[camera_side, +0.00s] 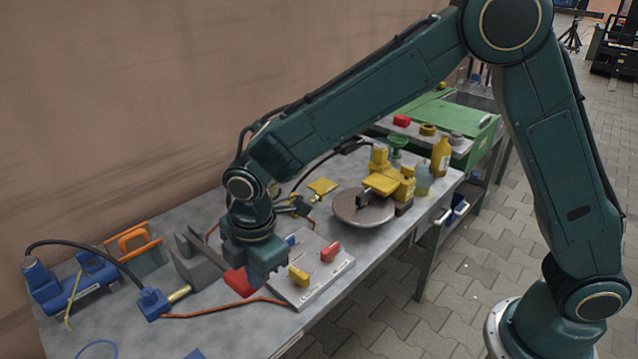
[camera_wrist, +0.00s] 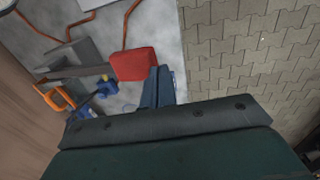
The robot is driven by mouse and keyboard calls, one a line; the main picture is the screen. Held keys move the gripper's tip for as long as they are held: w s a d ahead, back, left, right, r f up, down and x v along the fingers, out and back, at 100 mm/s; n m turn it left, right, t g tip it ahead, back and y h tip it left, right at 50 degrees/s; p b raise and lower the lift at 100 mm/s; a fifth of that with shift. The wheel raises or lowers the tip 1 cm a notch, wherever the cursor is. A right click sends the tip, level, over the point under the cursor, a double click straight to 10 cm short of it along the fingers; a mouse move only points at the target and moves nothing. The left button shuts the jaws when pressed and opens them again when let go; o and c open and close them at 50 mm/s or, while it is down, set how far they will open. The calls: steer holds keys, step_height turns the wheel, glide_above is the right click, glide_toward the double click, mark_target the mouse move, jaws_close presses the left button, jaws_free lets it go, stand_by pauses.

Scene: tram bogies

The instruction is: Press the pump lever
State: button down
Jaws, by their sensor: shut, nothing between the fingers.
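The pump is a grey block (camera_side: 196,264) at the front left of the bench, with a dark lever bar ending in a red pad (camera_side: 237,282). In the wrist view the pad (camera_wrist: 133,64) lies just left of my fingers, and the grey body (camera_wrist: 68,52) is further left. My gripper (camera_side: 262,272) is shut and empty, pointing down right beside the red pad. It shows in the wrist view as dark blue fingers (camera_wrist: 158,86). I cannot tell whether the fingers touch the pad. My gripper hides part of the lever in the side view.
A grey plate with a yellow and a red knob (camera_side: 312,270) lies right of my gripper. A round disc (camera_side: 363,208) with yellow parts stands behind. A blue clamp-like part (camera_side: 70,285) and orange handles (camera_side: 133,240) are at left. An orange hose (camera_side: 225,312) crosses the bench front.

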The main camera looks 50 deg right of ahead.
steer(key=shift+s+r, duration=0.3)
steer(key=shift+r, duration=0.6)
stand_by(1.2)
steer(key=w+r+g, duration=0.3)
steer(key=w+r, duration=0.4)
steer(key=r, duration=0.4)
steer(key=shift+w, duration=0.15)
steer(key=shift+f, duration=0.2)
stand_by(0.6)
